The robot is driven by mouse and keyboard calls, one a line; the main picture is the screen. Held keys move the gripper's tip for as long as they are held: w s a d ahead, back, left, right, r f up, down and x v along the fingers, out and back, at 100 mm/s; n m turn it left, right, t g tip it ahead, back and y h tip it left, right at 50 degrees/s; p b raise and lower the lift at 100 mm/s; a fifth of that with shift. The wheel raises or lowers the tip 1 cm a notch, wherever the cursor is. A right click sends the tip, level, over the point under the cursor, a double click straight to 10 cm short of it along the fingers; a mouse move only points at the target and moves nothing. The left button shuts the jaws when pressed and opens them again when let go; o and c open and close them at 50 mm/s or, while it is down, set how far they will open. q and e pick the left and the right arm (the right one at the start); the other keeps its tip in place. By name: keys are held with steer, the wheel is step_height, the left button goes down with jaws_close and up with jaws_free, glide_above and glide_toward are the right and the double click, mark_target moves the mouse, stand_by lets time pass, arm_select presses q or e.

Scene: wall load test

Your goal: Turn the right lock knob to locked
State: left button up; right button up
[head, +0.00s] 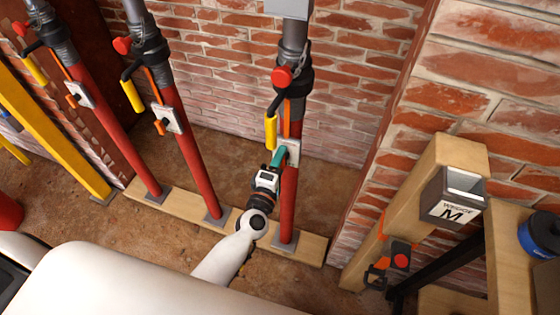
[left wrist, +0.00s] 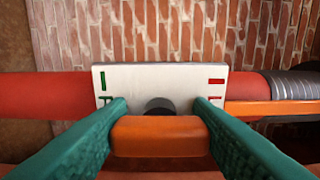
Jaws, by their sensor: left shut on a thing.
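The right lock knob is an orange bar (left wrist: 158,137) on a white plate (left wrist: 160,78), which is fixed to the right red prop (head: 288,195). In the left wrist view the knob's long side lies along the prop. Green marks show at the plate's left end and red marks at its right end. My left gripper (head: 279,157) has teal fingers, shut on the knob at its two ends. In the head view the gripper hides the knob, and the white plate (head: 293,150) shows behind. My right gripper is not in view.
Two more red props (head: 110,140) (head: 190,160) stand on the wooden sole plank (head: 180,210), each with a plate and orange knob. A yellow handle (head: 271,132) hangs just above my gripper. A wooden post with a grey box (head: 455,190) stands at the right.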

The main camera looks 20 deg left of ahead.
arm_select(q)
steer(key=shift+c, duration=0.2)
steer(key=o, duration=1)
steer(key=shift+s, duration=0.1)
steer(key=s+b, duration=0.1)
steer(key=s, duration=1.1)
steer(key=shift+a, duration=0.25)
